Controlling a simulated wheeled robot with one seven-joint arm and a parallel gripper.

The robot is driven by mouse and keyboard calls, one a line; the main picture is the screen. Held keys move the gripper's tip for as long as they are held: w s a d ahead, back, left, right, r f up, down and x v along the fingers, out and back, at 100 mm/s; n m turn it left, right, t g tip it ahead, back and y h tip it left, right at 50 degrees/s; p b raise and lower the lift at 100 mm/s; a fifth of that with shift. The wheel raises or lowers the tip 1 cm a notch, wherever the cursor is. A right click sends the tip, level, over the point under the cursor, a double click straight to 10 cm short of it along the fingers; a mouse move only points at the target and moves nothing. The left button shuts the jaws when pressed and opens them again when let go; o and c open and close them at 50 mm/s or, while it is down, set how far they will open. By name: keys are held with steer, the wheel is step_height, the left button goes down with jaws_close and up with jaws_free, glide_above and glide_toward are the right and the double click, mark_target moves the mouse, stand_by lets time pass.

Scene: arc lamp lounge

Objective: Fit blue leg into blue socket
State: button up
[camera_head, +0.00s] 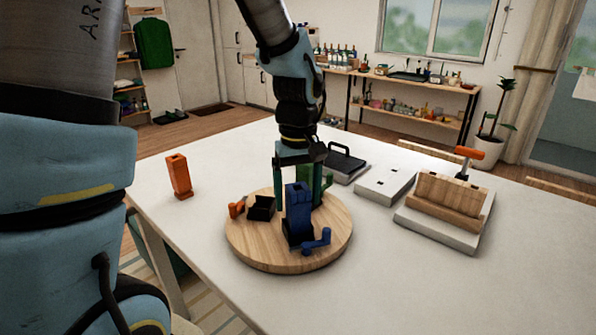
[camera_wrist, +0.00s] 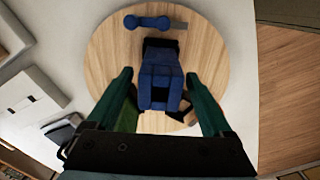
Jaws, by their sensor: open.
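The blue leg (camera_head: 298,212) stands upright on the round wooden board (camera_head: 258,250), its lower end at a dark base beside a blue lever (camera_head: 317,242). I take that base for the blue socket; the leg hides most of it, and I cannot tell how deep the leg sits. In the wrist view the blue leg (camera_wrist: 160,80) is between the two green fingers of my gripper (camera_wrist: 158,76), with gaps on both sides. In the head view my gripper (camera_head: 298,196) points down at the leg.
An empty-looking black socket (camera_head: 262,208) with an orange lever (camera_head: 237,208) is on the board's left. A green part (camera_head: 318,188) is behind the blue leg. An orange leg (camera_head: 179,176) stands on the table at left. A wooden rack (camera_head: 450,203) and a white box (camera_head: 384,184) stand right.

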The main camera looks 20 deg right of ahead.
step_height(320, 180, up, 11)
steer(key=b, duration=0.2)
steer(key=a+f, duration=0.6)
steer(key=a, duration=0.6)
steer(key=w+a+f+m+t, duration=0.1)
steer(key=a+f, duration=0.5)
steer(key=a, duration=0.7)
steer(key=shift+a+f+t, duration=0.2)
steer(key=shift+t, duration=0.1)
steer(key=shift+w, duration=0.15)
steer(key=shift+c, duration=0.2)
